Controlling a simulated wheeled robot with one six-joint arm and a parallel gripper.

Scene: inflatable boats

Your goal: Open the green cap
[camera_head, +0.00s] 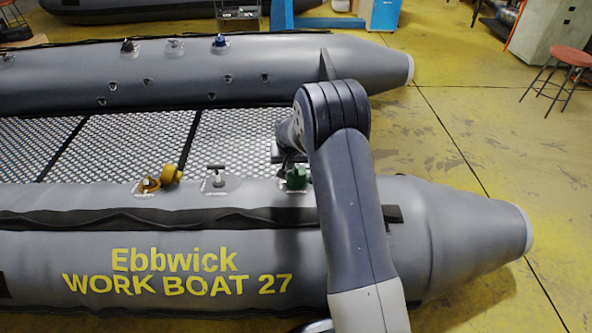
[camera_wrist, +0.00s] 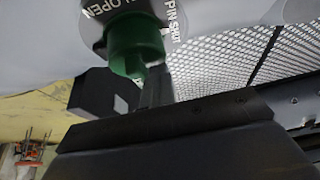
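The green cap (camera_head: 297,179) sits on a pale round fitting on top of the near grey tube of the boat, just left of my arm. In the wrist view the green cap (camera_wrist: 137,45) is large, with a narrower green tab pointing towards my fingers. The label around it reads "OPEN" and "PIN SHUT". My gripper (camera_head: 287,160) is right at the cap. In the wrist view my gripper's fingers (camera_wrist: 140,92) are beside the tab, one dark on the left and one grey on the right. Whether they touch or grip the tab is unclear.
The far tube (camera_head: 200,75) carries several more valves. A mesh floor (camera_head: 130,143) lies between the tubes. The yellow floor on the right is mostly clear.

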